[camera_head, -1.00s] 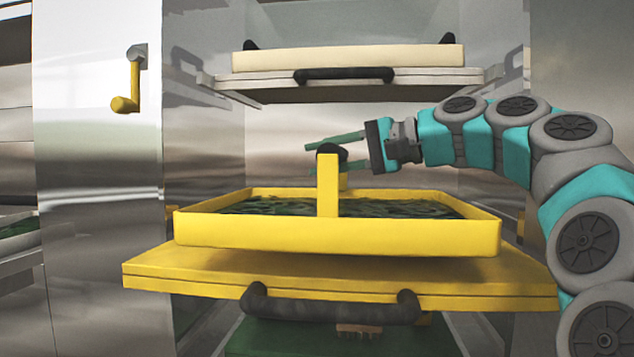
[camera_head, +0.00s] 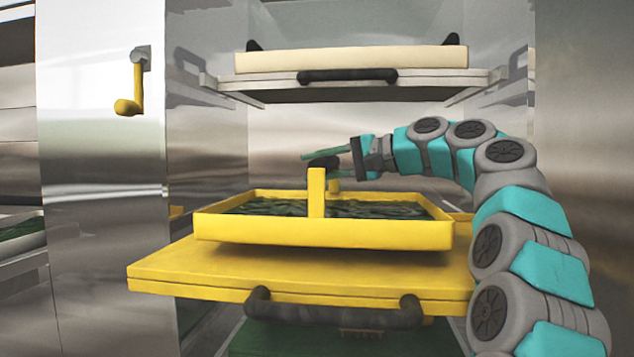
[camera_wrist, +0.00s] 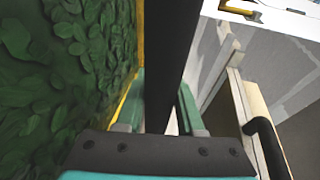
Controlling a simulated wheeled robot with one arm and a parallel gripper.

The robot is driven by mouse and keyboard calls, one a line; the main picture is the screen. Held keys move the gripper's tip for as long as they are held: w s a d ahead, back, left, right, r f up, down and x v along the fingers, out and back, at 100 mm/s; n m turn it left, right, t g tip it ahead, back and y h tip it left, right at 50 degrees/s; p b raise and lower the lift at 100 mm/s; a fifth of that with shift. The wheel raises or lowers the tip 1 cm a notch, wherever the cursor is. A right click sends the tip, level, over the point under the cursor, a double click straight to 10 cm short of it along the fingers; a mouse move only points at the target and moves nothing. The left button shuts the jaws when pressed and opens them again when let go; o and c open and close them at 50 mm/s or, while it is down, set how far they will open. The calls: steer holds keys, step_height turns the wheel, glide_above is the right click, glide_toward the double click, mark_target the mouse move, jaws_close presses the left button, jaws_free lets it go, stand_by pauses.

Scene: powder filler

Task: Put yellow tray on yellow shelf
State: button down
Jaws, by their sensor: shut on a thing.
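The yellow tray (camera_head: 330,233) holds dark green leaves and has a tall yellow handle with a black grip bar (camera_head: 322,162). My gripper (camera_head: 325,160) is shut on this bar, coming from the right. In the wrist view the black bar (camera_wrist: 170,60) runs between the two green fingers, with the leaves at the left. The yellow shelf (camera_head: 200,268) is pulled out under the tray and has a black handle at its front. The tray is above the shelf, and a dark shadow shows under it. I cannot tell surely whether it touches the shelf anywhere.
A white shelf (camera_head: 350,84) with a cream tray (camera_head: 350,58) is above my gripper. A green surface (camera_head: 300,340) lies below the yellow shelf. Metal cabinet walls stand on both sides, and a yellow lever (camera_head: 132,85) is on the left panel.

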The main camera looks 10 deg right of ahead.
steer(key=shift+f, duration=1.45)
steer(key=shift+b, duration=0.3)
steer(key=c, duration=0.5)
jaws_free()
steer(key=shift+f, duration=0.15)
steer(key=v, duration=0.7)
steer(key=shift+s+d, duration=0.2)
